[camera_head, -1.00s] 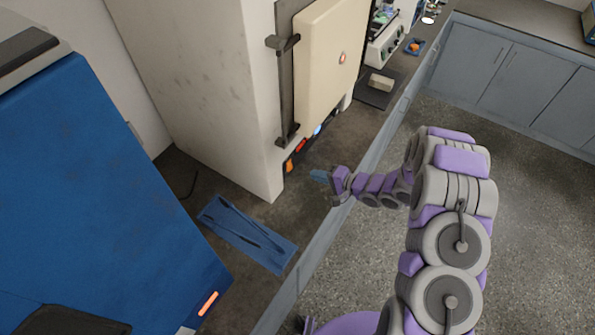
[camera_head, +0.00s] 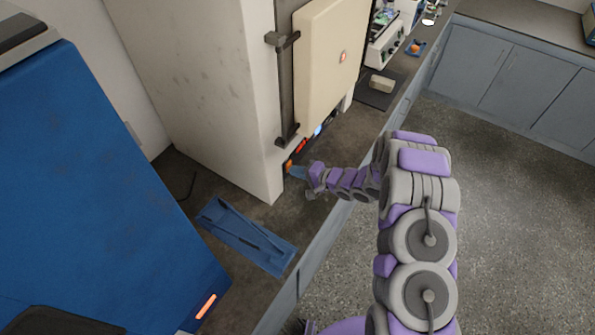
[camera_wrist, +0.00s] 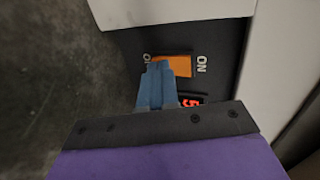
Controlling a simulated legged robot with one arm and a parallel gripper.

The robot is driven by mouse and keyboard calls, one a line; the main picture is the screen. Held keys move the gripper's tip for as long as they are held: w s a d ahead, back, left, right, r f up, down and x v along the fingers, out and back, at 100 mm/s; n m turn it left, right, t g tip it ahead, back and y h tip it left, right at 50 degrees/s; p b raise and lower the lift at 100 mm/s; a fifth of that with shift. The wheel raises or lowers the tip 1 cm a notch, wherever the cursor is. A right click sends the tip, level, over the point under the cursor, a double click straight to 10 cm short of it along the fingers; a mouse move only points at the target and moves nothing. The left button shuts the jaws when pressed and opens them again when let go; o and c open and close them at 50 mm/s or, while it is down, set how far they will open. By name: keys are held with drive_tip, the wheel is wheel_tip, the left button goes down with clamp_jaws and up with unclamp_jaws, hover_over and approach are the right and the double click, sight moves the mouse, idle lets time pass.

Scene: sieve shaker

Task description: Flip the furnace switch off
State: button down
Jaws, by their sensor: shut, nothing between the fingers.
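The furnace (camera_head: 225,80) is the tall cream cabinet with a closed door, standing on the dark bench. Its orange switch (camera_wrist: 175,66) sits on a black panel low on the front, with "ON" lettering at its right end and partly covered lettering at its left end. In the head view, the switch (camera_head: 289,164) is a small orange patch near the furnace's lower corner. My gripper (camera_wrist: 157,68) is shut and empty, its blue fingertips over the left part of the switch. I cannot tell whether they touch. My gripper (camera_head: 297,171) also shows in the head view.
A red-digit display (camera_wrist: 190,102) is beside the switch, partly hidden by my fingers. A blue tray (camera_head: 245,238) with tools lies on the bench at the left. A large blue machine (camera_head: 100,190) stands at the far left. A pale block (camera_head: 381,84) is further right.

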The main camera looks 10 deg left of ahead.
drive_tip(key=shift+a, duration=0.2)
drive_tip(key=shift+w, duration=0.1)
drive_tip(key=shift+r+p, duration=0.8)
drive_tip(key=shift+p, duration=0.3)
drive_tip(key=shift+d, duration=0.1)
